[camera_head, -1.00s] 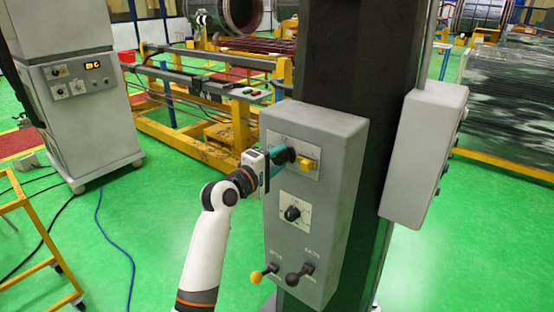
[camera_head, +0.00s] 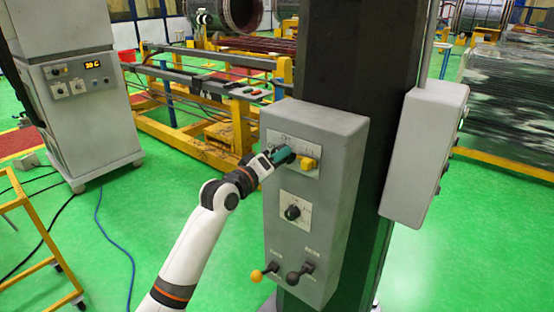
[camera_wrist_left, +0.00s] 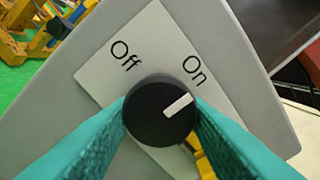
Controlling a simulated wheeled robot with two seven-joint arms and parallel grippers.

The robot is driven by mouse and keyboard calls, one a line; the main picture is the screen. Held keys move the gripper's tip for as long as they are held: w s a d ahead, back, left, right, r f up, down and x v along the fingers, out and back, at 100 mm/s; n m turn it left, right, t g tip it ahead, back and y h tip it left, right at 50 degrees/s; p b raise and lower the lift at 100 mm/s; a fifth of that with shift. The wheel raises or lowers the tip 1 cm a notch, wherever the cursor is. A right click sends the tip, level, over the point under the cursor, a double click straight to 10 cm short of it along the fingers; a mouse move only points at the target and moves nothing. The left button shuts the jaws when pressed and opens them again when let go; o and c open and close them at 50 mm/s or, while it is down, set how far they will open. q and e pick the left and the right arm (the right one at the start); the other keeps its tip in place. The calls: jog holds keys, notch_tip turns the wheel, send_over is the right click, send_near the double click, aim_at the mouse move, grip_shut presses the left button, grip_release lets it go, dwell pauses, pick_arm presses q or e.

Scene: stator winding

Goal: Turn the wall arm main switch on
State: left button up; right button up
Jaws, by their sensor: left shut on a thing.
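The main switch is a round black knob (camera_wrist_left: 150,92) with a white mark, on a plate (camera_wrist_left: 105,75) lettered Off and On. In the left wrist view the mark points up and right, to the On side, a little below the word On. My left gripper (camera_head: 281,156) has its teal fingers shut on the knob, one on each side. In the head view the fingers hide most of the knob, at the top of the grey control box (camera_head: 336,150) on the dark column. My right gripper is not in view.
A yellow knob (camera_head: 308,163) sits just right of the switch. Below are a black rotary knob (camera_head: 292,212), a yellow-tipped lever (camera_head: 257,276) and a black lever (camera_head: 293,278). Another grey box (camera_head: 425,150) hangs on the column's right.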

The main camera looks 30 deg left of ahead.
pick_arm(q)
jog(key=shift+f, duration=0.1)
dwell(0.3)
jog(key=o, duration=1)
jog(key=shift+c, duration=0.2)
jog(key=shift+s, duration=0.1)
jog(key=s+a+b, duration=0.1)
jog(key=s+b, duration=0.2)
jog(key=s, duration=0.9)
jog(key=shift+w, duration=0.1)
